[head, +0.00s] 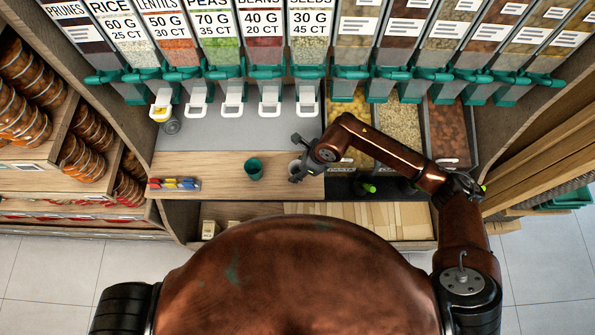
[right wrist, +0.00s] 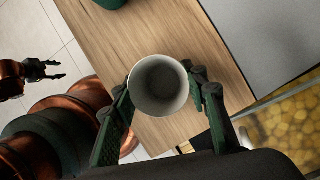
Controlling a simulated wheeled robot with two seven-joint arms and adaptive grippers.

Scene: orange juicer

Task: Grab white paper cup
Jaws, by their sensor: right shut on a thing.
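The white paper cup (right wrist: 160,84) is upright, with its open mouth facing my right wrist camera, and it looks empty. My right gripper (right wrist: 162,92) is shut on it, one dark green finger on each side. In the head view the cup (head: 294,167) is near the right end of the wooden counter, partly hidden by my right gripper (head: 300,166). I cannot tell whether its base touches the counter. My left gripper (right wrist: 46,70) shows at the left of the right wrist view, empty with its fingers apart, away from the cup.
A green cup (head: 253,169) stands left of the white cup. Colourful small items (head: 174,184) lie at the counter's (head: 215,170) left end. Dispensers with white flaps (head: 233,103) hang behind. Food bins (head: 399,128) are on the right. The counter between the green cup and small items is clear.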

